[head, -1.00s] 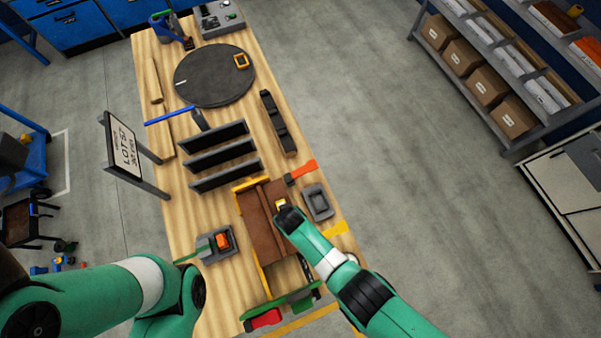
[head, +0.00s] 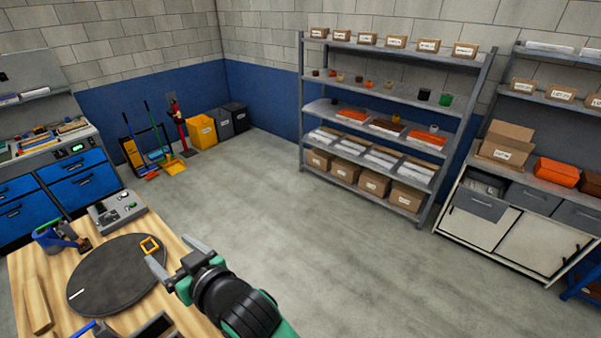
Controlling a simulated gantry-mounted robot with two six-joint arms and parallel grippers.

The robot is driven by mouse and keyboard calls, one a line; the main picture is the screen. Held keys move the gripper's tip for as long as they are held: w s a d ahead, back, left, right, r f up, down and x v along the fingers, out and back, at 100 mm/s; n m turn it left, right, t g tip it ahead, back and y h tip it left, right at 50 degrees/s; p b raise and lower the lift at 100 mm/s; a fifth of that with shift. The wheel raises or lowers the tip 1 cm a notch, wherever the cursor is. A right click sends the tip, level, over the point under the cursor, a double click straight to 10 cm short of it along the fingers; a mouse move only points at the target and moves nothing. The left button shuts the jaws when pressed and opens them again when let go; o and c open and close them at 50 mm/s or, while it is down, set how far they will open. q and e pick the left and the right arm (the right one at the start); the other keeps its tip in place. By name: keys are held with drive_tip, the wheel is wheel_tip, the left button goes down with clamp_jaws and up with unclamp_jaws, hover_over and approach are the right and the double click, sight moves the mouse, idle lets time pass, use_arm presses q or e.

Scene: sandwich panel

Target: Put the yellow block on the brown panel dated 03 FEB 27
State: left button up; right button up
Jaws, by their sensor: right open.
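My right gripper (head: 176,257) is in the head view at the lower left, raised near the right edge of the wooden table. Its two fingers are spread apart with nothing visible between them. No brown panel and no date are in view now. My left gripper is out of view.
The wooden table (head: 195,322) shows only its far end. A blue item (head: 52,240) and a grey box (head: 117,209) stand at its back. A loaded shelf rack (head: 375,117) stands behind open grey floor. A wood strip (head: 36,305) lies at left.

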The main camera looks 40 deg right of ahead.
drive_tip(key=s+d+r+t, duration=0.3)
drive_tip(key=d+r, duration=0.1)
drive_tip(key=r, duration=0.6)
drive_tip(key=s+d+r+t, duration=0.2)
drive_tip(key=d+r+t, duration=0.1)
drive_tip(key=r, duration=0.7)
drive_tip(key=s+d+r+t, duration=0.3)
drive_tip(key=s+r, duration=0.5)
drive_tip(key=s+d+r+t+h, duration=0.1)
drive_tip(key=s+d+r+t, duration=0.2)
drive_tip(key=s+r, duration=0.4)
drive_tip(key=shift+s+d+r+h, duration=0.3)
drive_tip(key=shift+s+d+r, duration=0.15)
drive_tip(key=shift+s, duration=0.7)
